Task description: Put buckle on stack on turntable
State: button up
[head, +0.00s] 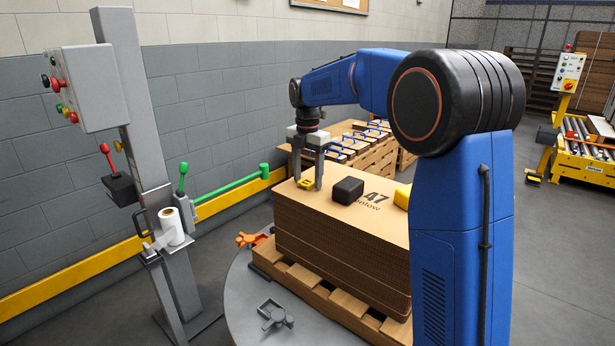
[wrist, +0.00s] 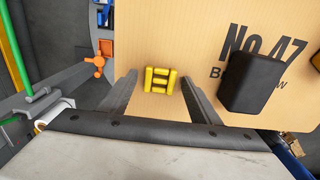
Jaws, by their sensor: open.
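A small yellow buckle (head: 306,183) lies on top of the stack of cardboard blanks (head: 340,245) near its far left corner. My gripper (head: 307,183) is over the stack, with its fingers on either side of the buckle. In the wrist view the buckle (wrist: 160,80) shows between the two open fingers, apart from both. The stack rests on a wooden pallet (head: 335,300) on the round grey turntable (head: 245,300).
A black block (head: 347,190) and a yellow object (head: 402,196) also lie on the stack. A grey clamp-like part (head: 272,314) and an orange one (head: 250,239) are on or near the turntable. A grey control column (head: 140,130) stands left.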

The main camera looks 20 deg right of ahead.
aim_at(308, 181)
notch_tip(308, 181, up, 12)
dwell(0.5)
jog(key=s+d+f+m+t, duration=0.1)
jog(key=s+d+m, duration=0.1)
jog(key=s+m, duration=0.65)
jog(key=s+d+f+m+t, duration=0.1)
jog(key=s+d+f+m, duration=0.2)
jog(key=s, duration=1.1)
jog(key=s+d+f+m+t, duration=0.1)
jog(key=s+f+m, duration=0.6)
jog(key=s, duration=0.3)
jog(key=s+d+f+m+t, duration=0.1)
jog(key=s+f+m, duration=0.5)
jog(key=s, duration=0.5)
jog(key=shift+f+m+t, duration=0.35)
jog(key=shift+f+t, duration=0.05)
jog(key=shift+f, duration=0.4)
